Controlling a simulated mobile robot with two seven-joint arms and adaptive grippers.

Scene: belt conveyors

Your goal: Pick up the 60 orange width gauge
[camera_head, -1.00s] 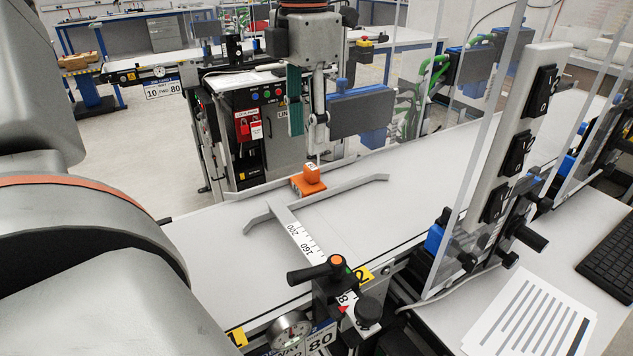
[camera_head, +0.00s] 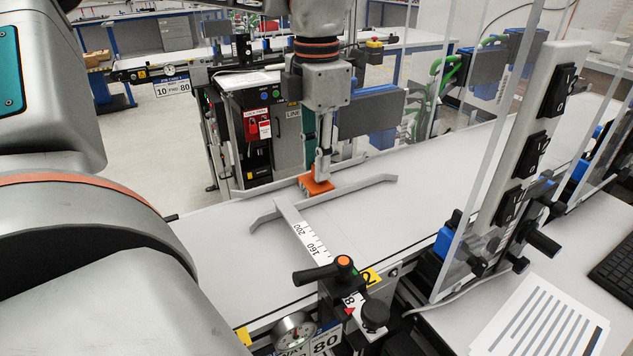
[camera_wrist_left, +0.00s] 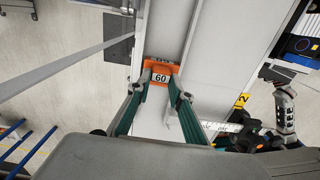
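The orange width gauge (camera_head: 317,187) sits on the belt conveyor beside the far end of the white scale arm. In the left wrist view the orange gauge (camera_wrist_left: 160,66) shows a white label reading 60. My left gripper (camera_head: 323,174) is down at the gauge and hides much of its upper block. In the left wrist view the two fingers of my left gripper (camera_wrist_left: 161,79) stand on either side of the labelled block. I cannot tell whether they press on it. My right gripper is not in view.
The white conveyor belt (camera_head: 430,165) is clear to the right of the gauge. A guide rail (camera_head: 365,187) lies close to the gauge. A black clamp handle (camera_head: 318,272) stands at the near edge. Clear upright panels (camera_head: 480,160) and a switch post (camera_head: 535,130) rise on the right.

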